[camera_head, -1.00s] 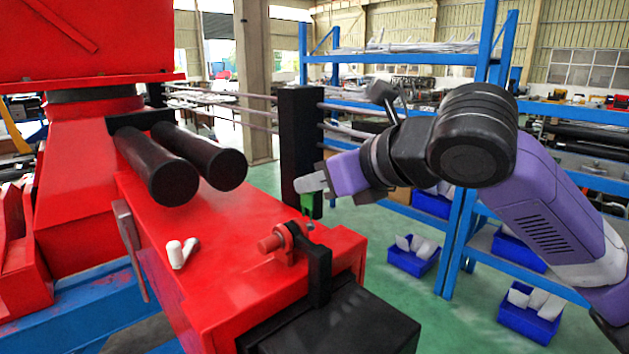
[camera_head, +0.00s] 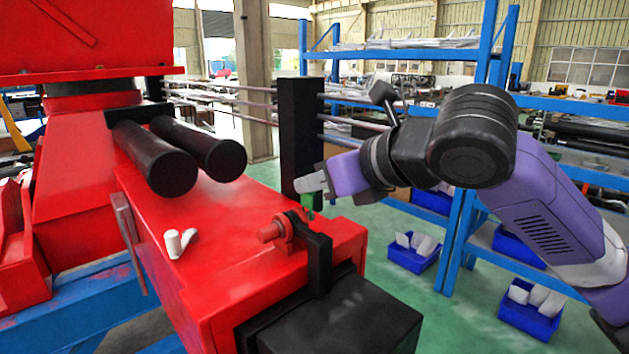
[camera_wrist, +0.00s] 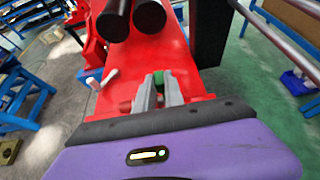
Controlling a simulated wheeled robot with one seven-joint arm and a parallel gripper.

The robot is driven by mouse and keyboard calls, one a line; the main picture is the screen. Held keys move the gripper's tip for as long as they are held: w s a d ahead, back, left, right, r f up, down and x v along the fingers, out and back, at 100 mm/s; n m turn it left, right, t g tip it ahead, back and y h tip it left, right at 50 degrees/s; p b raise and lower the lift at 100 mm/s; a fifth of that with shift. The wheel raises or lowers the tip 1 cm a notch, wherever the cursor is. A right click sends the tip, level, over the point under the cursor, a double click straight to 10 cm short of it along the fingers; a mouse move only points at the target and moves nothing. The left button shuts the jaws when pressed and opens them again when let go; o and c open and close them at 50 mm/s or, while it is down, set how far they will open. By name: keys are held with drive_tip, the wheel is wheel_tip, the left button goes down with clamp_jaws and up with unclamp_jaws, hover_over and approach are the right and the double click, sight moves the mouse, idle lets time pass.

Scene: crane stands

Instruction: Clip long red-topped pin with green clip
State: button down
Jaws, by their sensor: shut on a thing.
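My gripper (camera_head: 309,188) is shut on a small green clip (camera_head: 307,202), which hangs below the fingertips in the head view. In the wrist view the green clip (camera_wrist: 158,77) shows between the grey fingers (camera_wrist: 160,90). A red-topped pin (camera_head: 268,234) lies sideways through a red ringed lug on the red beam, its rounded red end pointing left. The clip is just above and to the right of this lug; whether they touch cannot be told. In the wrist view a red end (camera_wrist: 125,107) shows left of the fingers. The pin's far end is hidden.
A black upright bracket (camera_head: 319,265) stands right beside the lug, above a black block (camera_head: 345,325). White pieces (camera_head: 180,243) lie on the red beam (camera_head: 215,290). Blue bins (camera_head: 415,252) sit on the right.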

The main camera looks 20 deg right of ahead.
drive_tip(key=shift+f+b, duration=0.45)
drive_tip(key=shift+f, duration=0.1)
drive_tip(key=c, duration=1.3)
unclamp_jaws()
drive_tip(key=shift+c, duration=0.2)
drive_tip(key=shift+s+r, duration=0.1)
drive_tip(key=p+v, duration=0.1)
drive_tip(key=v, duration=0.4)
